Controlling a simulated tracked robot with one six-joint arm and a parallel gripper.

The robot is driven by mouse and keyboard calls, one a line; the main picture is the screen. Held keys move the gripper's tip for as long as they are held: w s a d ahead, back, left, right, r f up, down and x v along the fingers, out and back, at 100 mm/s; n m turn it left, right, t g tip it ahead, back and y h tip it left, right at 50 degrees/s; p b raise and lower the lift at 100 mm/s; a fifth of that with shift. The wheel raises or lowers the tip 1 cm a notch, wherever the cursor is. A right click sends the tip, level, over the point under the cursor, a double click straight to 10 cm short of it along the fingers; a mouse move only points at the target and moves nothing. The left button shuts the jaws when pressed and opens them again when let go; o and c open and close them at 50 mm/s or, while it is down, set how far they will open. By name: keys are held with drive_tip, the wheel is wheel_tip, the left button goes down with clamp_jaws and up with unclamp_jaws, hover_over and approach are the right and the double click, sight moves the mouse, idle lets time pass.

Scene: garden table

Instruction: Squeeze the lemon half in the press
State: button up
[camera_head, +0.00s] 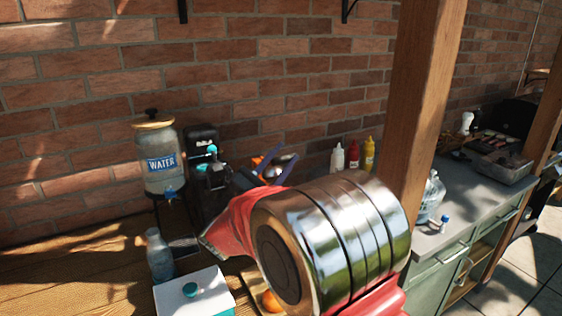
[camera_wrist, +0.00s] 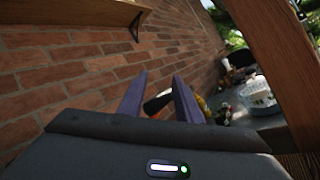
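My gripper (camera_head: 274,163) is raised near the brick wall, partly hidden behind my arm. In the wrist view its two purple fingers (camera_wrist: 158,92) stand apart, so it is open. A dark bar-like object (camera_wrist: 158,102) shows in the gap between them; I cannot tell whether it is touched or lies behind. A black machine (camera_head: 203,160) with teal parts stands left of the gripper in the head view. Orange and silver surfaces show behind the fingers, too covered to name. I cannot clearly make out the press or a lemon half.
A water dispenser (camera_head: 158,160), a glass bottle (camera_head: 159,255) and a white box with a teal knob (camera_head: 195,297) are on the left. An orange fruit (camera_head: 271,300) is below my arm. Sauce bottles (camera_head: 353,156) stand near a wooden post (camera_head: 425,110).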

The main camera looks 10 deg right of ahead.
sight(273, 169)
drive_tip(key=shift+w+a+f, duration=0.2)
drive_tip(key=shift+w+f, duration=0.15)
drive_tip(key=shift+f, duration=0.15)
drive_tip(key=shift+w+a+f, duration=0.15)
drive_tip(key=shift+w+f, duration=0.2)
drive_tip(key=shift+f, duration=0.1)
drive_tip(key=w+f+v, duration=0.1)
drive_tip(key=v, duration=1.2)
drive_tip(key=shift+a+f+n, duration=0.3)
drive_tip(key=shift+a+f, duration=0.1)
drive_tip(key=shift+a, duration=0.15)
idle(0.4)
drive_tip(key=shift+w, duration=0.1)
